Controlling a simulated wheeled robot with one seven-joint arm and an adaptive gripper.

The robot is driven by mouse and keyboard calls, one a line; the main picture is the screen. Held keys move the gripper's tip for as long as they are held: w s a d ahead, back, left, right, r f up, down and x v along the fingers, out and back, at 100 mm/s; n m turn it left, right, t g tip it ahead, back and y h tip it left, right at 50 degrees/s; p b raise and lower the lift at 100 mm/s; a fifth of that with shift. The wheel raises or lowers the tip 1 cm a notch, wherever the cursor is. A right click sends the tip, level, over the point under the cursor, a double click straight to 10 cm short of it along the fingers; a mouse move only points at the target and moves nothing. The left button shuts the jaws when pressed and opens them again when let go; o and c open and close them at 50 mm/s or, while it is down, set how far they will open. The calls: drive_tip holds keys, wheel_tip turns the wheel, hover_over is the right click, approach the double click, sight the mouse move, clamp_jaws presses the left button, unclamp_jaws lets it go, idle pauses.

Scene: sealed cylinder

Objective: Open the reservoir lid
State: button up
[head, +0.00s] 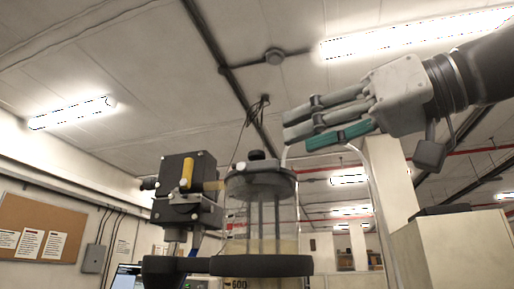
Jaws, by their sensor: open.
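The reservoir is a clear upright cylinder (289,226) with dark rods inside and a dark ring around its lower part. Its dark round lid (260,181) sits on top and looks closed, with a small black knob (256,155) in the middle. My gripper (294,130) is open and empty, reaching in from the upper right. Its fingers point left, above and to the right of the lid, and appear apart from it. The exact depth gap between fingers and lid cannot be told.
A black box-like unit with a yellow handle (187,172) stands just left of the cylinder. A thin pale tube rises and curves near my fingers. A pale cabinet (455,250) stands at the right.

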sight(257, 153)
drive_tip(key=p+x, duration=0.1)
drive_tip(key=x, duration=0.8)
drive_tip(key=shift+w+a+p, duration=0.3)
drive_tip(key=shift+p, duration=0.1)
clamp_jaws()
